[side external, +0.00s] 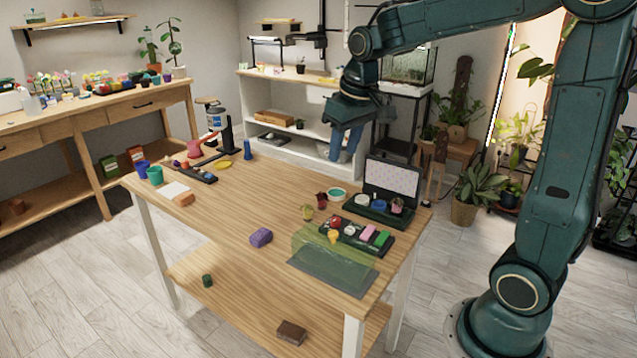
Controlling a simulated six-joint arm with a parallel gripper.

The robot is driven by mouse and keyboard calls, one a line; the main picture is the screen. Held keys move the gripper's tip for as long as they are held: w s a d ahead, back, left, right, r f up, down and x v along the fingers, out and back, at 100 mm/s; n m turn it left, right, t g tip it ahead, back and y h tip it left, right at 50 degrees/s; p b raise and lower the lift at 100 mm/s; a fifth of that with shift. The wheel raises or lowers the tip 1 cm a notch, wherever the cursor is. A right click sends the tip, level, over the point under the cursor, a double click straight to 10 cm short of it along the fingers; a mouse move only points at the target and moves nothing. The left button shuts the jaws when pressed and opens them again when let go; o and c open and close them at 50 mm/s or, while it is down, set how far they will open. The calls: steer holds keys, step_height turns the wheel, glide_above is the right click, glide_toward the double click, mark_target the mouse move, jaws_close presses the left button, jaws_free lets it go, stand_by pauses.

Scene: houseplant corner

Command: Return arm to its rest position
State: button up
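My gripper (346,150) hangs from my dark green arm above the far edge of the wooden table (218,232), in front of the white shelf unit. Its two bluish fingers point down with a gap between them. I see nothing held between them. The gripper is clear of the things on the table.
A purple block (261,238) lies mid-table. Cups, a black stand (227,135) and small items fill the left. Plants (483,184) stand behind.

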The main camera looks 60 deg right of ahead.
steer(key=s+a+n+t, duration=0.1)
steer(key=s+a, duration=0.3)
steer(key=s, duration=0.5)
steer(key=s+a+n+t, duration=0.1)
steer(key=s+a+t, duration=0.1)
steer(key=s+a, duration=0.3)
steer(key=s, duration=0.4)
steer(key=shift+s+a+r+y, duration=0.2)
steer(key=shift+s+r+y, duration=0.05)
steer(key=shift+r+y, duration=0.1)
